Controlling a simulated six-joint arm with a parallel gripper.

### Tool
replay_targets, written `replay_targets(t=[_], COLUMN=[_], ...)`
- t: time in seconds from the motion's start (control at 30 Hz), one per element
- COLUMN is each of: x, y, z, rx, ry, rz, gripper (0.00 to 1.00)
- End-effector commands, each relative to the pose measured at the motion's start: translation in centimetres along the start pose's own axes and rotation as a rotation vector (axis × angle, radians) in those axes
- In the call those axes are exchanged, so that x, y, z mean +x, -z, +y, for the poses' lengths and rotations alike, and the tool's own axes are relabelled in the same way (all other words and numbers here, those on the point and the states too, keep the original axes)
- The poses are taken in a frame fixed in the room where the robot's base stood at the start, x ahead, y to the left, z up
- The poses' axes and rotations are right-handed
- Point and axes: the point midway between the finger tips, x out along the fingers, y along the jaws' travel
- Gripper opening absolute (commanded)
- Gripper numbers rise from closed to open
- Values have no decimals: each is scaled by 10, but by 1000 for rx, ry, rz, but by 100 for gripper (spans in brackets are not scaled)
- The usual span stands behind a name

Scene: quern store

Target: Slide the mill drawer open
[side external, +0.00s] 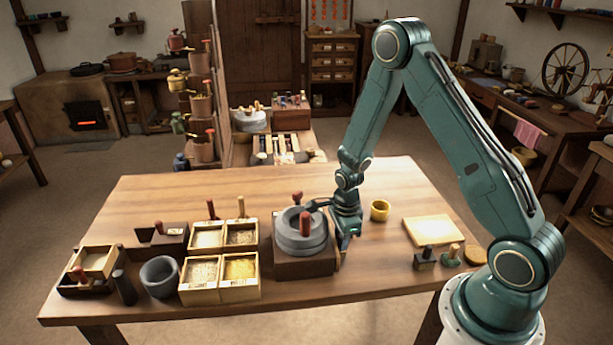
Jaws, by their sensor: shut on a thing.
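The mill (302,234) is a round grey stone quern with red-topped handles, on a square dark wooden base (304,267) near the table's middle. My gripper (344,243) points down at the right side of this base. It is shut on the mill drawer at that side. The fingers hide the drawer's handle, and I cannot tell how far the drawer stands out.
Open boxes of grain and meal (220,268) stand left of the mill, with a grey mortar (160,276) beyond them.

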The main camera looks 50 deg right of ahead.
Motion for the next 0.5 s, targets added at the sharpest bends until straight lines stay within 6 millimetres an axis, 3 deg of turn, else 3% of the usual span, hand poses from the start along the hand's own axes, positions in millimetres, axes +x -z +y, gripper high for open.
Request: replay_targets(t=[0.5], x=[-1], y=[74], z=[10], rx=[4], ry=[5], rz=[3], gripper=[0])
